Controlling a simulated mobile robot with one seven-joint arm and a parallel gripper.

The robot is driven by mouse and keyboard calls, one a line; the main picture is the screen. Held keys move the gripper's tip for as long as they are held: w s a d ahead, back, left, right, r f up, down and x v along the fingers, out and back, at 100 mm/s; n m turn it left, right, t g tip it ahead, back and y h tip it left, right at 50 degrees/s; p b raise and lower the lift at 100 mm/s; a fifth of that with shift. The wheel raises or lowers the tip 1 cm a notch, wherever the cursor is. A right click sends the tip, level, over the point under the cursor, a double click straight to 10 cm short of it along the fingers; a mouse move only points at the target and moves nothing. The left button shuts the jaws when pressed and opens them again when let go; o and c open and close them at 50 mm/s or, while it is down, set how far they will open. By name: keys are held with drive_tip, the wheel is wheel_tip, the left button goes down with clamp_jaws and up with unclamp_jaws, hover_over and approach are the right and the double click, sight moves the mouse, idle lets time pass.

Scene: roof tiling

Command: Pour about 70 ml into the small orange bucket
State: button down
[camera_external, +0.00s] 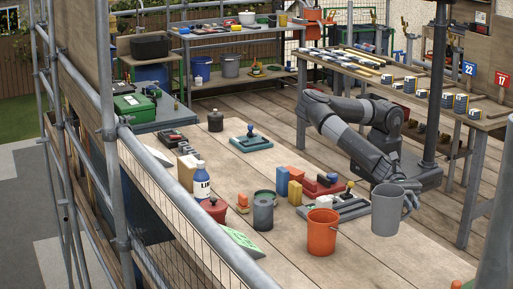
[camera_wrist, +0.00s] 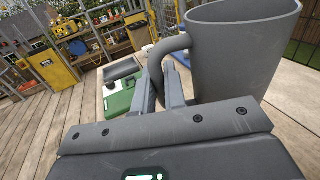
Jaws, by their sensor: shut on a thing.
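The jug looks upright or nearly so. In the wrist view my gripper (camera_wrist: 165,95) has its fingers at the handle of the grey jug (camera_wrist: 240,55). The contents of the jug and the inside of the bucket cannot be made out. The orange bucket does not show in the wrist view.
Left of the bucket are a dark green-rimmed can (camera_external: 263,212), a red pot (camera_external: 214,209) and a white bottle (camera_external: 200,182). A grey tray (camera_external: 340,211) and blue and orange blocks (camera_external: 282,181) stand behind it. The bench in front looks clear.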

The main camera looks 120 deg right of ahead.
drive_tip(key=d+f+n+g+y, duration=0.1)
drive_tip(key=d+f+n+g, duration=0.4)
drive_tip(key=d, duration=0.6)
drive_tip(key=s+d+r+n+g, duration=0.2)
drive_tip(key=s+d+r+g, duration=0.15)
drive_tip(key=d, duration=0.35)
drive_tip(key=s+d+r+n+g, duration=0.2)
drive_tip(key=d+r+g, duration=0.1)
drive_tip(key=d+g, duration=0.25)
wheel_tip(320, 180, down, 9)
drive_tip(key=t, duration=0.1)
drive_tip(key=shift+d+h, duration=0.25)
drive_tip(key=shift+h, duration=0.05)
drive_tip(key=shift+w+r, duration=0.15)
